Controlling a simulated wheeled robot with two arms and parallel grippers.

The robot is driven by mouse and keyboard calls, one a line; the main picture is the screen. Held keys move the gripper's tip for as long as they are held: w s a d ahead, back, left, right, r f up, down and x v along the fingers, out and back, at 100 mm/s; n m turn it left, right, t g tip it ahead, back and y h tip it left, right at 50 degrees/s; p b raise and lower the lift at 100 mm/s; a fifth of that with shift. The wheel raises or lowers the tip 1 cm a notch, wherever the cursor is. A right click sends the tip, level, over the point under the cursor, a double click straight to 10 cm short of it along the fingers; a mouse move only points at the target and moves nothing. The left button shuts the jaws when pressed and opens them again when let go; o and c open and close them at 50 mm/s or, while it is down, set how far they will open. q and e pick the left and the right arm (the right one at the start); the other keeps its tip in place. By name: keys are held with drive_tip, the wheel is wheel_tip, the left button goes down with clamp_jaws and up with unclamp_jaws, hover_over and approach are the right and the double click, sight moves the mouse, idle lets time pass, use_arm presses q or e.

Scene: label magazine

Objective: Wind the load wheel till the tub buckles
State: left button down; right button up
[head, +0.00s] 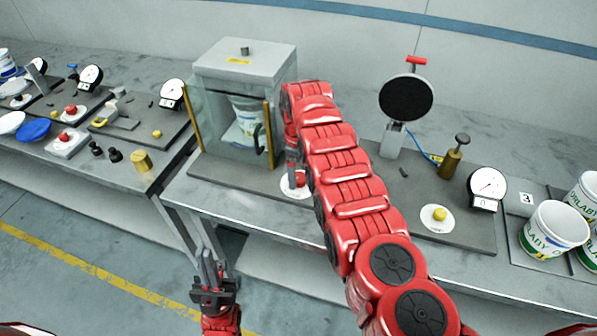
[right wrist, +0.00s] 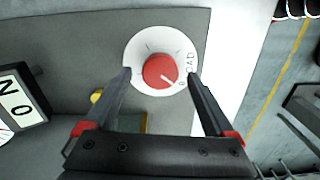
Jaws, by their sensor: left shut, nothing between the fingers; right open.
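The load wheel is a red knob (right wrist: 160,71) on a white disc (right wrist: 142,47) marked with ticks and lettering. In the head view the red knob (head: 298,180) sits at the front of the glass chamber's base, partly hidden by my right arm. My right gripper (right wrist: 160,76) is open, its fingers on either side of the knob; contact cannot be told. It is largely hidden in the head view (head: 294,165). The tub (head: 247,122), white with a printed label, stands inside the glass chamber (head: 222,110) and looks upright. My left gripper (head: 207,256) is shut and empty, low before the bench.
A round dial gauge (head: 487,186) and a yellow knob (head: 439,213) stand to the right. A black disc on a stand (head: 405,98) is behind. More white tubs (head: 554,229) are at the far right. Another bench (head: 150,180) with gauges is at left, beyond a gap.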

drive_tip(key=shift+a+f, duration=0.1)
drive_tip(key=shift+f, duration=0.4)
drive_tip(key=c, duration=1.4)
